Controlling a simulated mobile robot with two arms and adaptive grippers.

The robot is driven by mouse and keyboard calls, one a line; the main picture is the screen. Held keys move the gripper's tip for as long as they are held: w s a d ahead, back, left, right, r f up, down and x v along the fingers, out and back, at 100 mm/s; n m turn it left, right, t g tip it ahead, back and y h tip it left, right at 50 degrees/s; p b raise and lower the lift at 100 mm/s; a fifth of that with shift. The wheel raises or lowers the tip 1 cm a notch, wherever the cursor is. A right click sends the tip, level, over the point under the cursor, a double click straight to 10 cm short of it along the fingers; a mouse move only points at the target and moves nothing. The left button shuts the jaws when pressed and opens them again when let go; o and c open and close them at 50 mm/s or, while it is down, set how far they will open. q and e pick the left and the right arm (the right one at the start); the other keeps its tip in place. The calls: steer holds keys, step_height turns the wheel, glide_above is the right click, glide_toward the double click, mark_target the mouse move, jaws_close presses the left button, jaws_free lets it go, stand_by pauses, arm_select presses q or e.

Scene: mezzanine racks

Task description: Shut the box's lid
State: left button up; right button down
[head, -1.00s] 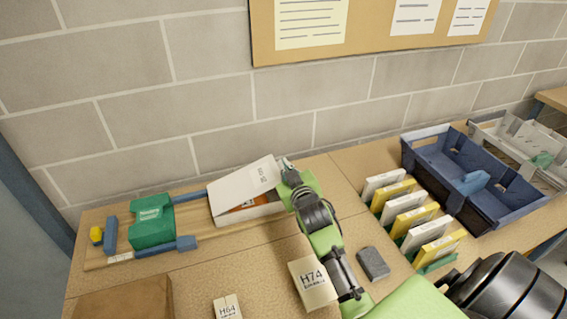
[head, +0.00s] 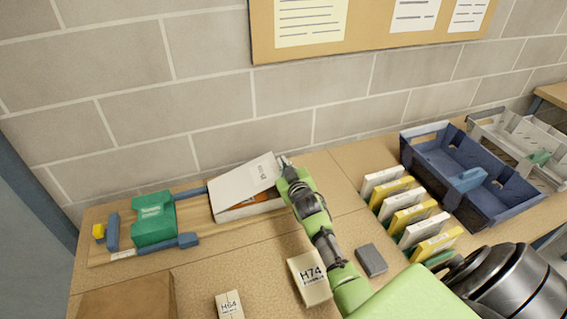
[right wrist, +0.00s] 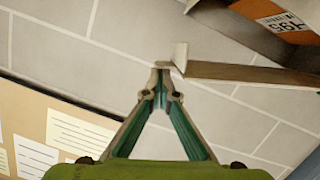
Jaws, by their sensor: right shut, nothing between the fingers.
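The white box (head: 252,210) stands on the wooden table near the wall, at the end of a wooden board. Its lid (head: 240,180) is partly open and tilted, with the gap facing me. Orange contents (head: 263,197) show under it. My right gripper (head: 283,160) is shut and empty beside the lid's right edge. In the right wrist view its fingertips (right wrist: 162,67) meet at a point by the end of the lid's edge (right wrist: 245,74); I cannot tell whether they touch. The box's orange contents (right wrist: 290,22) also show there. My left gripper is not in view.
A green clamp-like block (head: 154,220) lies left of the box. Cartons marked H74 (head: 309,278) and H64 (head: 229,305) and a grey block (head: 371,260) lie in front. Upright white and yellow packs (head: 408,219) and a blue crate (head: 470,180) stand right.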

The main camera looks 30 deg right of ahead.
steer(key=f+b, duration=0.2)
steer(key=f, duration=0.1)
steer(key=d+f+m+b, duration=0.1)
steer(key=f, duration=0.2)
steer(key=d+f+m+b, duration=0.1)
steer(key=f+b, duration=0.1)
steer(key=shift+s+f+y+b, duration=0.25)
steer(key=shift+f+y+b, duration=0.05)
steer(key=shift+f+y, duration=0.1)
steer(key=shift+f, duration=0.3)
steer(key=shift+s, duration=0.1)
steer(key=shift+s+f, duration=0.1)
steer(key=shift+r+p, duration=0.3)
steer(key=shift+r, duration=0.15)
steer(key=s+a+r+p, duration=0.1)
steer(key=s+a+r, duration=0.1)
steer(key=s+r, duration=0.4)
steer(key=v, duration=0.3)
steer(key=shift+d+f, duration=0.2)
steer(key=shift+d, duration=0.05)
